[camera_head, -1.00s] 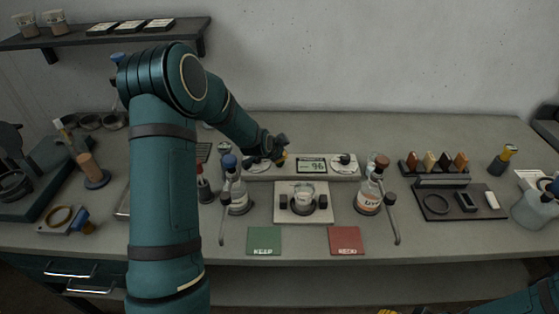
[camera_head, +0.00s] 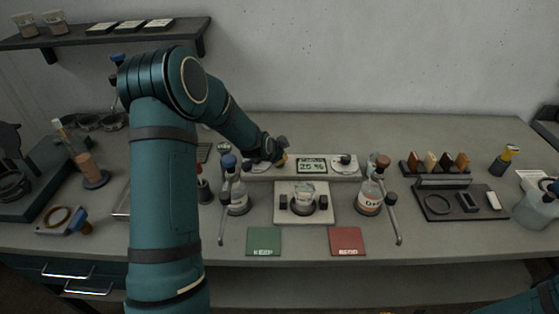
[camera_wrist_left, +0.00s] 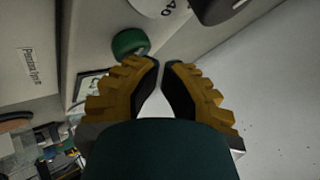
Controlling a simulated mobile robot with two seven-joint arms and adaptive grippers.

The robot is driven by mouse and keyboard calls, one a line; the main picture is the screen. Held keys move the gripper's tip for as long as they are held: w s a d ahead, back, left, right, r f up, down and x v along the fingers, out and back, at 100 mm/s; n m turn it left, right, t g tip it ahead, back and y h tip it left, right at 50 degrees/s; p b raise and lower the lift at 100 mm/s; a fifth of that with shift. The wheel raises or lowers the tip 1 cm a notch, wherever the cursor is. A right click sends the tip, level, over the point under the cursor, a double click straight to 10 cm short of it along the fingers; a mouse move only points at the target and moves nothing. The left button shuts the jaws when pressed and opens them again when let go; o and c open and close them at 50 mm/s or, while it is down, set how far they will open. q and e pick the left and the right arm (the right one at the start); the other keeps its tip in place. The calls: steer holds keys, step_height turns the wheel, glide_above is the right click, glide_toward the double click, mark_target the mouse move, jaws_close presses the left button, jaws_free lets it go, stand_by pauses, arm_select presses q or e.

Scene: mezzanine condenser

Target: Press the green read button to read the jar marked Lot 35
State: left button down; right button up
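The green read button (camera_wrist_left: 130,42) shows in the left wrist view, just beyond and left of my fingertips. In the head view my arm hides it. My left gripper (camera_wrist_left: 161,66) has its yellow fingers together at the tips with nothing between them. In the head view this gripper (camera_head: 283,157) is at the left part of the long pale reader, left of its display (camera_head: 312,165). Contact with the button cannot be told. A small glass jar (camera_head: 305,194) stands on the pale square plate (camera_head: 289,217) between dark blocks; its marking is not legible. My right gripper is out of view.
Labelled bottles stand left (camera_head: 238,200) and right (camera_head: 370,196) of the plate, with bent metal rods beside them. A green KEEP mat (camera_head: 264,241) and a red mat (camera_head: 347,241) lie in front.

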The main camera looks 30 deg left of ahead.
arm_select(q)
steer(key=shift+r, duration=0.15)
steer(key=shift+r+p, duration=0.55)
steer(key=shift+r, duration=0.35)
step_height(320, 180, up, 5)
steer(key=shift+r+p, duration=0.1)
steer(key=shift+p, duration=1.15)
